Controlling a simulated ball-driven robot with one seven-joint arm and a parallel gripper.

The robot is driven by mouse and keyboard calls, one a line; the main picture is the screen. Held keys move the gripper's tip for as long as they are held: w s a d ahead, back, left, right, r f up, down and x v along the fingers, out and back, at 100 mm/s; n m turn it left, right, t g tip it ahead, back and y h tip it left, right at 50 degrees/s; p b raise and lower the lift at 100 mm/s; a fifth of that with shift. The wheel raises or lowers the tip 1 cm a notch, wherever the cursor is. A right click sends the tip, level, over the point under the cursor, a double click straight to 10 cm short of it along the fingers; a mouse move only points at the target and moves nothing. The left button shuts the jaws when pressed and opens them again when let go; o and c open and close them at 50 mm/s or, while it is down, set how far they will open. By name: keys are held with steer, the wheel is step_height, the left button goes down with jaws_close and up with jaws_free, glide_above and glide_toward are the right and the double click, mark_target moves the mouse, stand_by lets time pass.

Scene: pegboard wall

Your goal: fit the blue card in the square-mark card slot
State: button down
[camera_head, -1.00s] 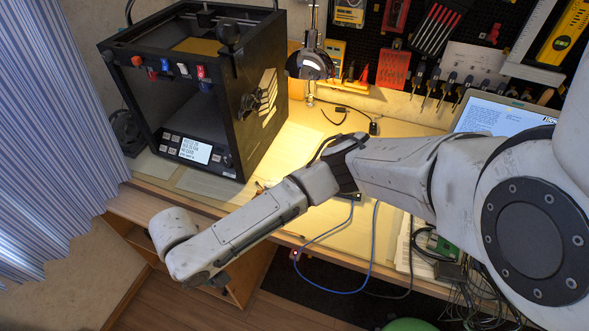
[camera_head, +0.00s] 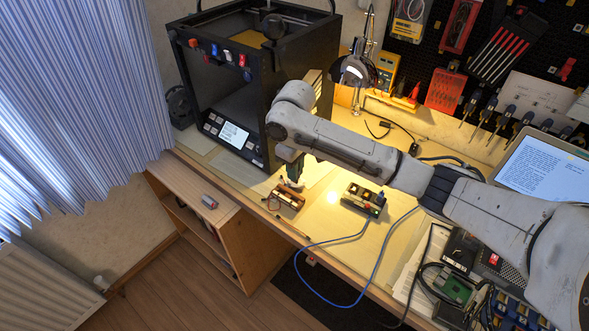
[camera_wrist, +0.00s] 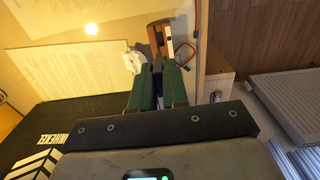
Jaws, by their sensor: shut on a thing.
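My gripper (camera_head: 293,178) points down over the desk, beside the printer's front right corner. In the wrist view, my gripper's (camera_wrist: 158,72) green fingers are shut on a small dark blue piece, the blue card (camera_wrist: 157,85), mostly hidden between them. A brown unit with a light top (camera_head: 288,198) lies near the desk's front edge, just below the gripper; it also shows in the wrist view (camera_wrist: 163,38), beyond the fingertips. A dark unit with a blue cable (camera_head: 362,199) stands to its right. No square mark is readable on either unit.
The black 3D printer (camera_head: 262,85) stands close behind my gripper. A lamp (camera_head: 355,70) hangs behind my arm. A laptop (camera_head: 545,170) stands at the right.

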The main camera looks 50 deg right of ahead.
steer(key=shift+f+b, duration=4.2)
steer(key=shift+f, duration=0.45)
steer(key=shift+p, duration=0.6)
steer(key=shift+f, duration=0.1)
steer(key=c, duration=1.1)
jaws_free()
steer(key=shift+o, duration=0.2)
step_height(320, 180, up, 11)
steer(key=shift+a+f, duration=0.1)
